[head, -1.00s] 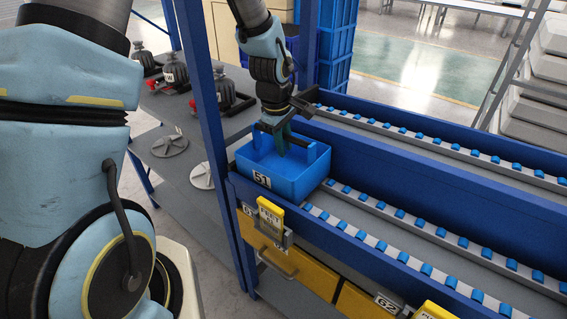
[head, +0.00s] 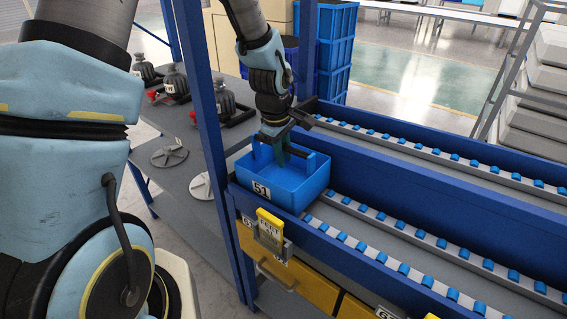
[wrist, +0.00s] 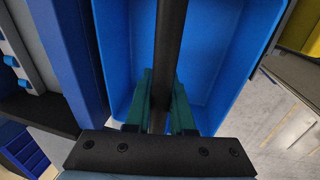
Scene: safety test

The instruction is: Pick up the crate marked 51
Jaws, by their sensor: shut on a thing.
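The crate marked 51 (head: 295,193) is a blue open box with a white label on its near wall, at the left end of the lower roller lane in the head view. Its empty inside shows in the wrist view (wrist: 230,60). A dark handle bar (wrist: 170,35) runs over the crate's opening. My gripper (head: 282,155) is above the crate, its green fingers on both sides of the bar in the wrist view (wrist: 162,105), shut on it. The crate looks level. I cannot tell whether its bottom touches the rollers.
A blue rack post (head: 205,110) stands close left of the crate. A yellow sign box (head: 270,226) is on the rack's front edge below it. Roller lanes (head: 400,225) to the right are empty. Dark valve-like parts (head: 175,80) stand on a grey table at left.

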